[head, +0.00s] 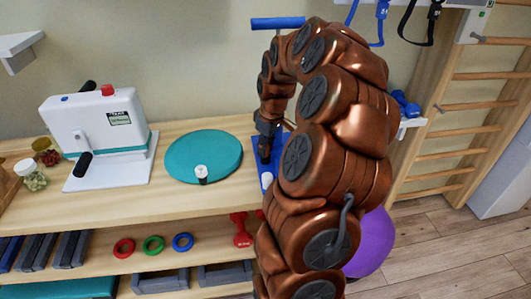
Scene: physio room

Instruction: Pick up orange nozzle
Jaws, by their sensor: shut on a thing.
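My gripper (265,150) is small and dark in the head view. It points down at the right end of the wooden top shelf, over a blue tray or mat (278,142). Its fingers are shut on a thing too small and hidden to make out. I see no orange nozzle in this view. My copper-coloured arm covers much of the area to the right of the gripper. A small white object (267,180) stands just below the gripper in the picture, partly beside my arm.
A teal round cushion (204,156) lies left of the gripper, with a white-capped dark item (201,174) at its front edge. A white machine (100,130) and jars (31,174) stand farther left. A purple ball (370,245) and wooden wall bars (465,105) are at the right.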

